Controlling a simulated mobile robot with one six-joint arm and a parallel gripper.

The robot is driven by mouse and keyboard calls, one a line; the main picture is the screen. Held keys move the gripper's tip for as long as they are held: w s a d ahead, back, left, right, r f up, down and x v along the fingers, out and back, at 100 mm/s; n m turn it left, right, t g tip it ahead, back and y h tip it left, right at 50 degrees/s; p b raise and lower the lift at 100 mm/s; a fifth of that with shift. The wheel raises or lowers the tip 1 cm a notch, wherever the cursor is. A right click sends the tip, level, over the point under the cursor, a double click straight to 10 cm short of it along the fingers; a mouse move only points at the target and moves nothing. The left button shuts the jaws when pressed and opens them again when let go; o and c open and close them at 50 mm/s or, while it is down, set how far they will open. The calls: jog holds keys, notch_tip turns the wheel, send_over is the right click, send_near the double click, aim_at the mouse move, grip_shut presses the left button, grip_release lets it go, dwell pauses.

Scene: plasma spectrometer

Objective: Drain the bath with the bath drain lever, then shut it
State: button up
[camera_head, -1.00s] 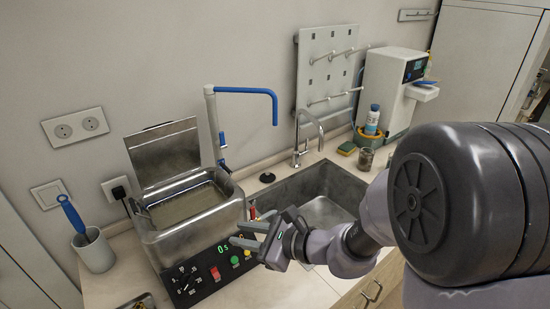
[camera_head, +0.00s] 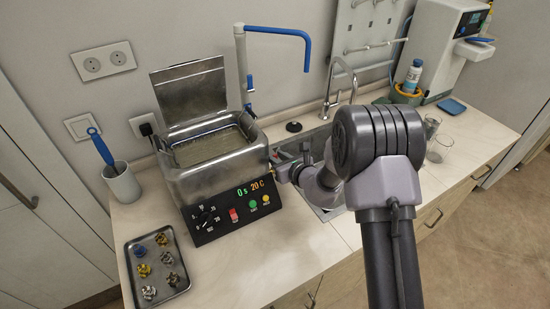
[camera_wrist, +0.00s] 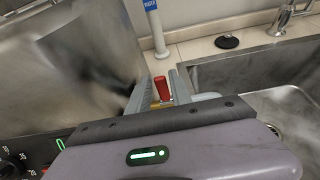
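The bath (camera_head: 215,182) is a steel box with its lid raised, standing left of the sink. Its basin looks filled with a greyish liquid. The bath drain lever, with a red handle (camera_wrist: 161,88), is low by the bath's right side. In the wrist view the handle stands upright between my gripper's (camera_wrist: 160,86) two grey fingers. The fingers are apart; I cannot tell whether either touches the handle. In the head view my gripper (camera_head: 277,164) is at the bath's right wall, partly hidden by my wrist.
The sink (camera_head: 325,140) lies right of the bath, with a curved tap (camera_head: 328,90) behind it. A blue-armed water tap (camera_head: 275,31) rises behind the bath. A control panel (camera_head: 230,212) fronts the bath. A tray of small parts (camera_head: 157,268) and a cup (camera_head: 122,184) stand left.

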jog(key=shift+x, duration=0.9)
